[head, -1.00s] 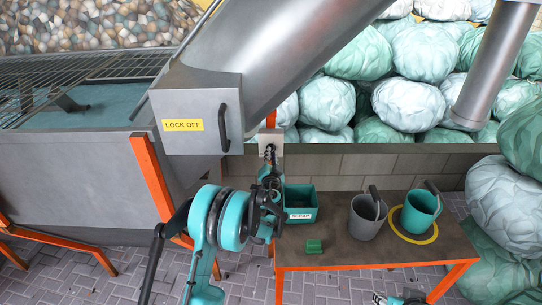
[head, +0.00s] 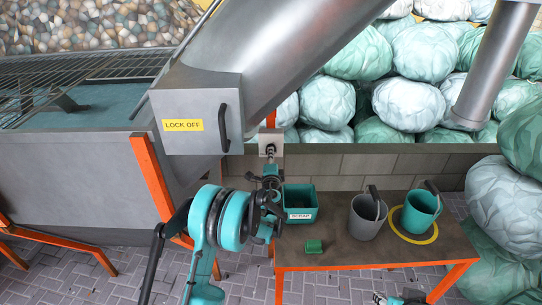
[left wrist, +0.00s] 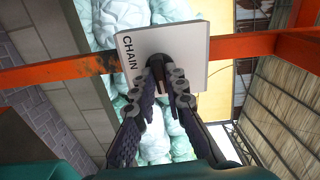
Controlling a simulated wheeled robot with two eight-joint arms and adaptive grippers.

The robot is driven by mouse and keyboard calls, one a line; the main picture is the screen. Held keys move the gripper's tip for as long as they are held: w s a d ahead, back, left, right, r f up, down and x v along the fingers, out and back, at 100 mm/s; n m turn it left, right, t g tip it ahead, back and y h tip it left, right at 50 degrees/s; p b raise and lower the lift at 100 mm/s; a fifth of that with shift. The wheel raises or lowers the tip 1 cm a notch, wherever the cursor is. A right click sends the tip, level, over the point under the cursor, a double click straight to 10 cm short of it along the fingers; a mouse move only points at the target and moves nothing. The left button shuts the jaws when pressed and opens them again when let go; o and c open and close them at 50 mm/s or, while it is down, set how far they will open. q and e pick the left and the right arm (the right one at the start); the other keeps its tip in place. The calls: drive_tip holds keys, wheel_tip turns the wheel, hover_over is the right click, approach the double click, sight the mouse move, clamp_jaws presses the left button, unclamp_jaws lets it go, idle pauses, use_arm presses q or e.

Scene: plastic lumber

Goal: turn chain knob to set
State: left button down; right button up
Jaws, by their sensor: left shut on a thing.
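The chain knob (left wrist: 158,66) is black and sits on a pale square plate (left wrist: 188,44) lettered CHAIN in the left wrist view. The plate also shows in the head view (head: 271,136), on the orange post. My left gripper (head: 270,153) is at the front of this plate, and its fingers (left wrist: 167,84) are shut on the knob from both sides. The fingers cover part of the knob, and no set mark can be read. A piece of my right arm (head: 392,299) shows at the bottom edge of the head view; its jaws cannot be made out.
A grey LOCK OFF box (head: 200,110) with a black handle is up and left of the knob. Below right, a low table (head: 340,250) holds a SCRAP bin (head: 300,214), a green block (head: 314,246), a grey bucket (head: 366,222) and a teal jug (head: 420,212). Bales are stacked behind.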

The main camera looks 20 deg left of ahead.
use_arm(q)
drive_tip(key=shift+m, duration=0.5)
drive_tip(key=c, duration=1.6)
unclamp_jaws()
drive_tip(key=shift+o, duration=0.2)
drive_tip(key=shift+s+d, duration=0.1)
drive_tip(key=v, duration=1.1)
drive_tip(key=shift+s, duration=0.4)
drive_tip(key=shift+d, duration=0.1)
